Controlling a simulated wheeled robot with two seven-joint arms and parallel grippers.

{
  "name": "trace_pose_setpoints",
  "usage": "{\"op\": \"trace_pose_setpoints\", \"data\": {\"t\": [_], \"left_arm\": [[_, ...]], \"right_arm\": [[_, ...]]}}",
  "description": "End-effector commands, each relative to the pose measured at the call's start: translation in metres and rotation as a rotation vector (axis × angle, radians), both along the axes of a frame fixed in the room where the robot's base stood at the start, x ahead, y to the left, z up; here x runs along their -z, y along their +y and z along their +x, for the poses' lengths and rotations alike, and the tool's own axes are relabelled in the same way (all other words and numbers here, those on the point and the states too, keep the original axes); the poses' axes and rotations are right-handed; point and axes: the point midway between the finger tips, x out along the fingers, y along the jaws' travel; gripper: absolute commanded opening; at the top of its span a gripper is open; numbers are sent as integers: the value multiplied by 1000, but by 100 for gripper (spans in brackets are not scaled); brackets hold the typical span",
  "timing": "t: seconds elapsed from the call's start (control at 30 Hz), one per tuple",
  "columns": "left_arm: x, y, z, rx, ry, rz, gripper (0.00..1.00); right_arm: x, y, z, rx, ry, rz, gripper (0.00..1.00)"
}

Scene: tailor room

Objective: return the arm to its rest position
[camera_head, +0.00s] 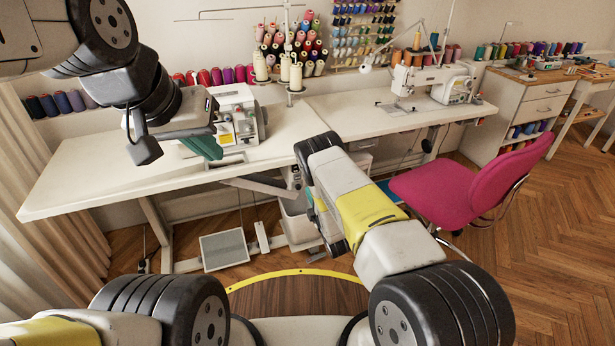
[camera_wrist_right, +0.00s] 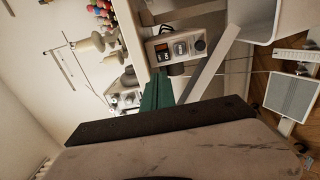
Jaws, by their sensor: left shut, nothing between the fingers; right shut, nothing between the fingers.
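My left arm comes in from the upper left in the head view. Its left gripper (camera_head: 206,147), with green fingers, is shut and empty, in front of the small white sewing machine (camera_head: 237,112) at the left of the long table. My right arm rises from the lower right, its forearm with a yellow panel slanting up to the middle. The right gripper is mostly hidden behind that forearm in the head view. In the right wrist view the right gripper (camera_wrist_right: 157,91) shows its green fingers together, with nothing between them, near a control box (camera_wrist_right: 178,46) with a knob.
The long white table (camera_head: 90,180) runs along the wall with thread spools behind it. A second sewing machine (camera_head: 425,82) stands to the right. A magenta chair (camera_head: 460,190) is right of my right forearm. A pedal (camera_head: 224,249) lies below the table. Open wooden floor lies at the right.

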Motion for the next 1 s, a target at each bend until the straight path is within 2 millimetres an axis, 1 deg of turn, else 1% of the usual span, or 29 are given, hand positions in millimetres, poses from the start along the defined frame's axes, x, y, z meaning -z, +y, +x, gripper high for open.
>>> {"op": "trace_pose_setpoints", "data": {"t": [0.3, 0.37, 0.43, 0.47, 0.57, 0.6, 0.67, 0.7, 0.77, 0.83, 0.93, 1.0], "left_arm": [[0, 0, 0, 0, 0, 0, 0], [0, 0, 0, 0, 0, 0, 0], [0, 0, 0, 0, 0, 0, 0], [0, 0, 0, 0, 0, 0, 0], [0, 0, 0, 0, 0, 0, 0], [0, 0, 0, 0, 0, 0, 0], [0, 0, 0, 0, 0, 0, 0], [0, 0, 0, 0, 0, 0, 0], [0, 0, 0, 0, 0, 0, 0], [0, 0, 0, 0, 0, 0, 0], [0, 0, 0, 0, 0, 0, 0], [0, 0, 0, 0, 0, 0, 0]], "right_arm": [[-1, 0, 1, 2, 1, 2, 0], [-7, -2, 6, 10, 8, 11, 0], [-20, -6, 17, 31, 27, 35, 0], [-29, -8, 23, 45, 42, 51, 0], [-66, -21, 47, 104, 107, 127, 0], [-84, -26, 56, 131, 140, 167, 0], [-110, -35, 66, 171, 192, 230, 0], [-128, -41, 71, 198, 227, 272, 0], [-153, -49, 76, 234, 279, 340, 0], [-184, -58, 77, 275, 336, 418, 0], [-226, -69, 70, 327, 419, 531, 0], [-256, -76, 61, 360, 475, 609, 0]]}}
